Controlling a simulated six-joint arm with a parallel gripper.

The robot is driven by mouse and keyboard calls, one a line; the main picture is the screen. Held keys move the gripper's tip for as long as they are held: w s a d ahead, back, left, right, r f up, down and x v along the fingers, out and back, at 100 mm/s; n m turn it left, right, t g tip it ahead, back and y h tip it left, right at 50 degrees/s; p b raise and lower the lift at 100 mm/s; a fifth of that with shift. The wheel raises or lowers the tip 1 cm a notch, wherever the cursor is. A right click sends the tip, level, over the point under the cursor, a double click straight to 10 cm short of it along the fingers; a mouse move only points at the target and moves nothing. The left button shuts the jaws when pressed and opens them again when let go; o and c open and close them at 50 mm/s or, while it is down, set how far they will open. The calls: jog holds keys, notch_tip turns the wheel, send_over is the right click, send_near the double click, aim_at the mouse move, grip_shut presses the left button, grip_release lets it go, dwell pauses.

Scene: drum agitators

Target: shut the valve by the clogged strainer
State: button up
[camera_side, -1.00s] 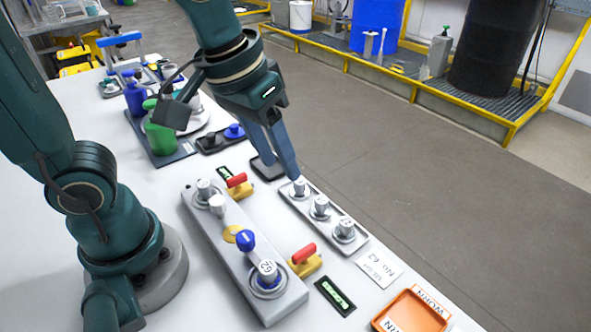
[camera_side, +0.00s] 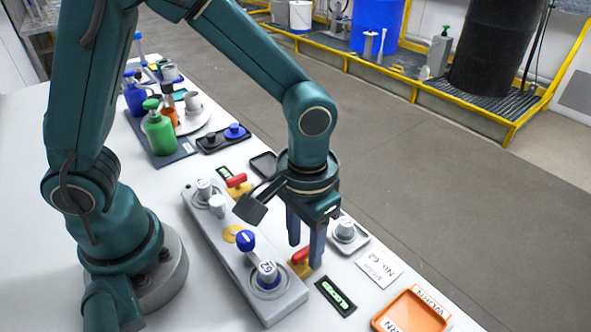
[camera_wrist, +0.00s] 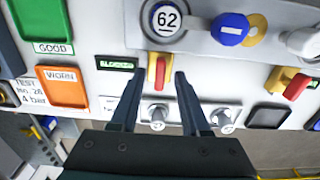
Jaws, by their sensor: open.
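A valve with a red handle (camera_side: 301,257) on a yellow body (camera_side: 303,270) sits beside the near end of the grey housing. In the wrist view its red handle (camera_wrist: 160,72) lies between my fingertips, with a gap on each side. My gripper (camera_side: 305,254) is open and points down around this handle; it also shows in the wrist view (camera_wrist: 160,75). A small black display (camera_side: 336,297) next to this valve seems to read "BLOCKED" in green in the wrist view (camera_wrist: 117,64). A second red-handled valve (camera_side: 237,181) stands farther back along the housing.
The grey housing (camera_side: 222,230) carries a blue knob (camera_side: 245,240) and a round cap marked 62 (camera_side: 267,273). An orange tray (camera_side: 412,312) lies at the front right.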

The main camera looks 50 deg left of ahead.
jog(key=shift+f, duration=0.2)
grip_shut()
